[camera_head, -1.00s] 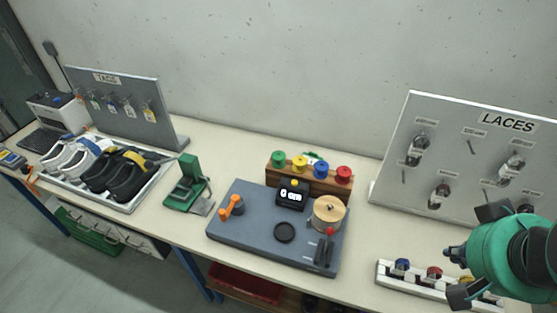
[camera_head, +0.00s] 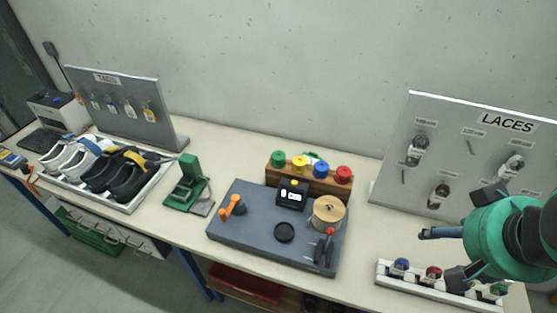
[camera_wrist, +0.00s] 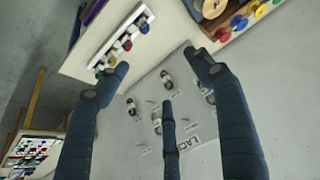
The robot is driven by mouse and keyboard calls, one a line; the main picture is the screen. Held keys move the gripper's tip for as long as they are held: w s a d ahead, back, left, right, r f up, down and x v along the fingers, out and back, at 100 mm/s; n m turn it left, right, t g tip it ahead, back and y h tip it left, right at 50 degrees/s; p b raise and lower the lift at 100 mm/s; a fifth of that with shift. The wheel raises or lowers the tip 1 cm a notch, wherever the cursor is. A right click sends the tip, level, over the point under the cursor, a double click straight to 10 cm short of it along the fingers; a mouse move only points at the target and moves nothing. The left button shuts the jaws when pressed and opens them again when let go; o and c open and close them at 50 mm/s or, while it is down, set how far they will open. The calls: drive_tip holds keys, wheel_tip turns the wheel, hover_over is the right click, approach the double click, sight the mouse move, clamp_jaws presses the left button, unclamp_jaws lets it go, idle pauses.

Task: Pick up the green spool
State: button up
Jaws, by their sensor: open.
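Two green spools show. One (camera_head: 278,158) stands at the left end of a wooden rack (camera_head: 310,183) behind the grey winding station. The other (camera_head: 499,290) is at the right end of a white rack (camera_head: 388,279) at the table's front right, partly behind my gripper. My gripper (camera_head: 445,252) is open and empty over the white rack area. Its three fingers also show spread in the wrist view (camera_wrist: 158,75). There the white rack (camera_wrist: 110,36) lies beyond the left finger, which may hide part of it.
The laces board (camera_head: 393,165) stands behind my gripper. The grey station (camera_head: 255,245) carries a wooden reel (camera_head: 328,212) and an orange crank (camera_head: 231,206). Shoes (camera_head: 105,170) sit in a tray at left. Bare tabletop lies between the station and the white rack.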

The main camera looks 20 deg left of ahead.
drive_tip(key=w+a+r+n+p, duration=0.1)
drive_tip(key=w+a+r, duration=0.15)
drive_tip(key=w, duration=0.35)
drive_tip(key=w+a+r+n+p, duration=0.1)
drive_tip(key=w+a, duration=0.3)
drive_tip(key=w, duration=0.3)
drive_tip(key=n+g+y+p, duration=0.2)
drive_tip(key=n+g+p, duration=0.1)
drive_tip(key=n+p, duration=0.25)
hover_over(279, 155)
drive_tip(key=s+d, duration=0.2)
drive_tip(key=s, duration=0.1)
wheel_tip(279, 155, down, 21)
drive_tip(key=shift+r+m, duration=0.15)
drive_tip(key=shift+m, duration=0.3)
drive_tip(key=shift+x, duration=4.3)
drive_tip(key=shift+d, duration=0.15)
